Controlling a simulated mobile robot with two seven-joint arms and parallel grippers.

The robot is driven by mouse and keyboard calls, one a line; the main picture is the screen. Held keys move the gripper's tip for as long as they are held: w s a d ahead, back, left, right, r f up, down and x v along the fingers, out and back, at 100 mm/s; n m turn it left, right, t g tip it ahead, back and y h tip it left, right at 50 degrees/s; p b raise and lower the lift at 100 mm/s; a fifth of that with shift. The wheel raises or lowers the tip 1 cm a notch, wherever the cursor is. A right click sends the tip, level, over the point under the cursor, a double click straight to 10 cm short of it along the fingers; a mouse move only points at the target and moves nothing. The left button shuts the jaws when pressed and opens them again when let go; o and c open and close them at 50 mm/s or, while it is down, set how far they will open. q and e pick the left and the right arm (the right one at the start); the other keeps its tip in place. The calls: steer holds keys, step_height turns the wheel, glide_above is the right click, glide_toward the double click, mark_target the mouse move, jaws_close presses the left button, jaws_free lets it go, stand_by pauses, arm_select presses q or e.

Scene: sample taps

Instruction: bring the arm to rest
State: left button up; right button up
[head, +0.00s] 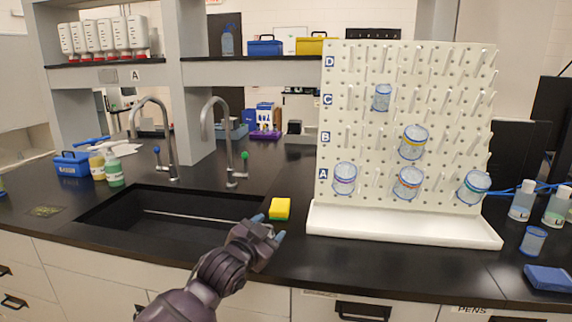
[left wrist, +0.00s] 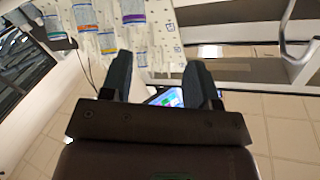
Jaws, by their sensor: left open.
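My left gripper (head: 268,227) is in the lower middle of the head view, near the front edge of the black counter. Its two fingertips are apart and nothing shows between them. A yellow and green sponge (head: 279,209) lies on the counter just beyond the gripper, with no contact visible. In the left wrist view my left gripper (left wrist: 159,65) shows two dark, spread fingers. The pegboard with beakers (left wrist: 130,25) is behind them, tilted in the picture. My right gripper is in neither view.
The black sink (head: 165,225) with two taps lies left of the gripper. A white pegboard (head: 400,65) holding several beakers stands at right, above a white tray (head: 400,225). Bottles (head: 522,200) and a loose beaker (head: 533,240) stand farther right. A shelf (head: 240,71) crosses behind.

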arm_select(q)
steer(key=s+a+f+n+g+y, duration=0.1)
steer(key=s+a+f+n+y, duration=0.1)
steer(key=s+a+f, duration=0.5)
steer(key=s+a+f+n+g+y+p, duration=0.1)
steer(key=s+a+f, duration=0.7)
steer(key=s, duration=1.2)
steer(key=s+a+f+n+g+y, duration=0.2)
steer(key=s+a+f+n+y, duration=0.2)
steer(key=s+f, duration=0.9)
steer(key=a+f+n, duration=0.1)
steer(key=a+n, duration=0.1)
steer(key=a, duration=0.2)
steer(key=shift+s+g+y, duration=0.2)
steer(key=shift+g+y, duration=0.1)
steer(key=shift+y, duration=0.1)
steer(key=shift+f, duration=0.1)
